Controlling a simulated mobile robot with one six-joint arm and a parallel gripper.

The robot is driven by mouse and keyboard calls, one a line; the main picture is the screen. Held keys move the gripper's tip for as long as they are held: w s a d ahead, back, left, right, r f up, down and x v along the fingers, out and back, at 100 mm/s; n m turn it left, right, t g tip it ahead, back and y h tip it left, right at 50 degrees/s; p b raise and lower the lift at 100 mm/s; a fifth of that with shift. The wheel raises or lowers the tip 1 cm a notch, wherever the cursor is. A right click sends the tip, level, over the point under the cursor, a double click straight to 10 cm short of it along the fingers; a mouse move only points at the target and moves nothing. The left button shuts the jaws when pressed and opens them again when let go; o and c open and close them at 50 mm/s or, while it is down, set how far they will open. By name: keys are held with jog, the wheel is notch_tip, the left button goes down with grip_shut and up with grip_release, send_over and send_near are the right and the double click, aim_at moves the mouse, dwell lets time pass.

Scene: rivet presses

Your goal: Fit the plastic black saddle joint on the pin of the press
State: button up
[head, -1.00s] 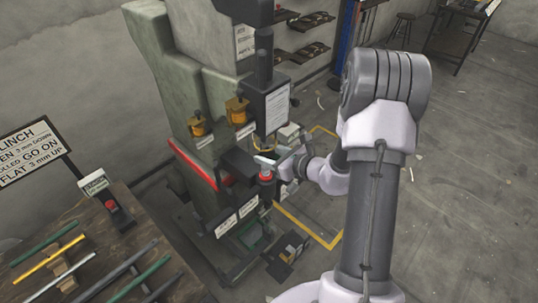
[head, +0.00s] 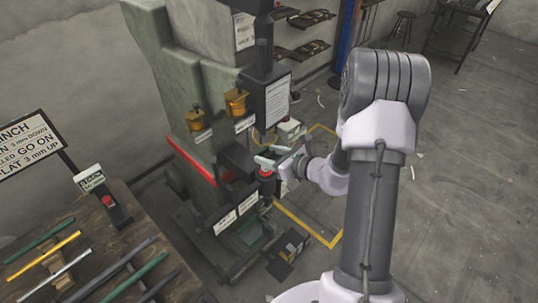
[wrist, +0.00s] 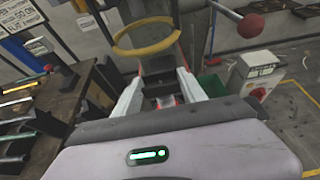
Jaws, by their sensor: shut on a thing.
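The press (head: 170,100) is a tall grey-green machine with a red stripe, left of centre in the head view.
A wooden table (head: 85,230) with coloured rods stands at lower left, with a red button box (head: 112,203) on it. A yellow ring (wrist: 147,37) and a red-knobbed lever (wrist: 250,25) are close in the wrist view. Open floor lies to the right.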

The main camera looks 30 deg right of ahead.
jog(key=shift+f+b, duration=0.6)
jog(key=shift+f, duration=0.1)
jog(key=o, duration=1.4)
jog(key=p+v, duration=0.3)
jog(key=v, duration=1.4)
jog(key=shift+s+p, duration=0.25)
jog(key=shift+p, duration=0.1)
